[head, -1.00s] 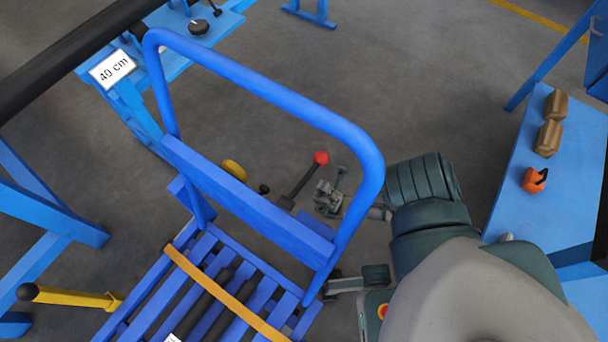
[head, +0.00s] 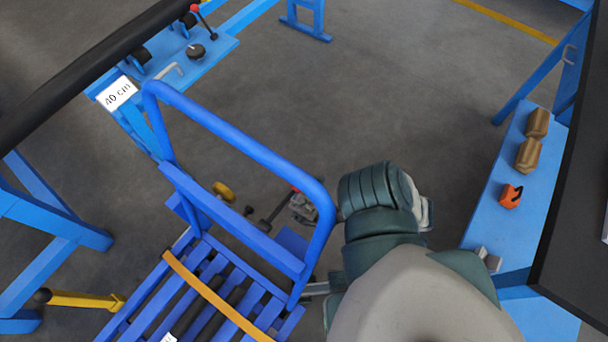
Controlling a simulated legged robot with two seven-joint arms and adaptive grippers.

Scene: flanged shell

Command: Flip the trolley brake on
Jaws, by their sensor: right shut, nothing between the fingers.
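The blue trolley (head: 243,121) stands at lower centre, its tall tube handle rising over its slatted deck. A dark lever (head: 272,213) with a red knob (head: 296,189) sticks up behind the handle end, low near the floor, leaning to the upper right. The handle tube partly covers the knob. My right gripper (head: 301,207) is shut and empty, just right of the lever near the knob, partly behind the handle tube. I cannot tell whether it touches the lever. My left gripper is not in view.
A yellow wheel (head: 223,191) sits left of the lever. A yellow bar with a black knob (head: 80,299) lies at lower left.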

